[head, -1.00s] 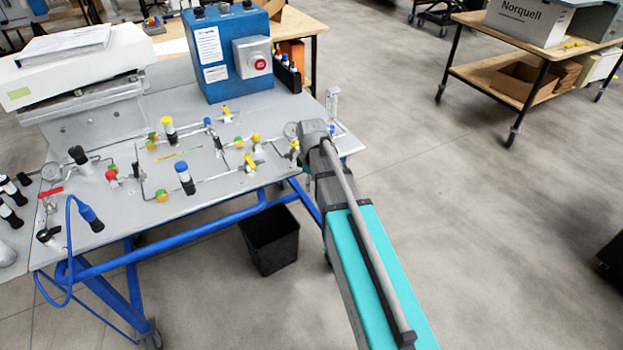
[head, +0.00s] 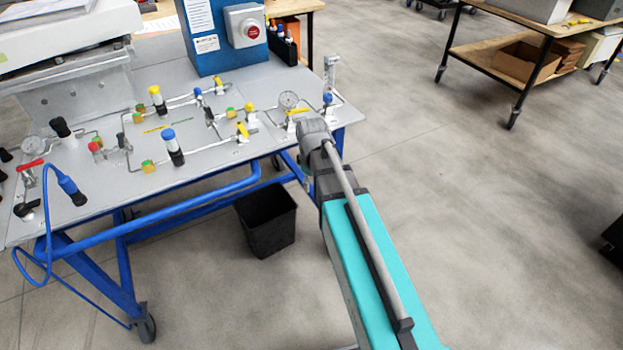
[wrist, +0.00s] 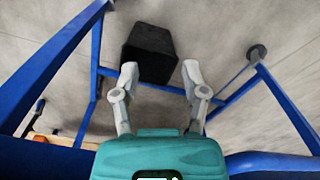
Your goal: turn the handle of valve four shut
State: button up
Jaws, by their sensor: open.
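The bench panel (head: 205,150) carries several small valves on thin pipework. Yellow handles show at a back valve (head: 219,87), a middle valve (head: 242,130) and a right valve (head: 297,115), the last partly behind my arm. A red-handled valve (head: 30,165) and a black handle (head: 25,210) are at the far left. No number is legible, so I cannot tell which is valve four. My gripper (wrist: 159,76) is open and empty in the wrist view, with the floor and bin beyond its fingers. In the head view its fingers are hidden behind my arm at the panel's right front edge.
A black bin (head: 266,222) stands on the floor below the bench. The bench's blue frame (head: 165,215) runs along its front. Gauges (head: 288,99), upright knobs and a blue box (head: 222,40) crowd the bench. The floor to the right is clear up to a wooden cart (head: 510,62).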

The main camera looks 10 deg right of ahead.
jog(key=s+f+m+b, duration=0.3)
jog(key=s+f+b, duration=0.1)
jog(key=f+b, duration=0.4)
jog(key=shift+s+f+m+b, duration=0.3)
jog(key=shift+s+f+m, duration=0.1)
jog(key=shift+f, duration=0.25)
jog(key=shift+s+a, duration=0.1)
jog(key=s+m, duration=0.4)
jog(key=s, duration=0.1)
dwell(0.4)
dwell(0.5)
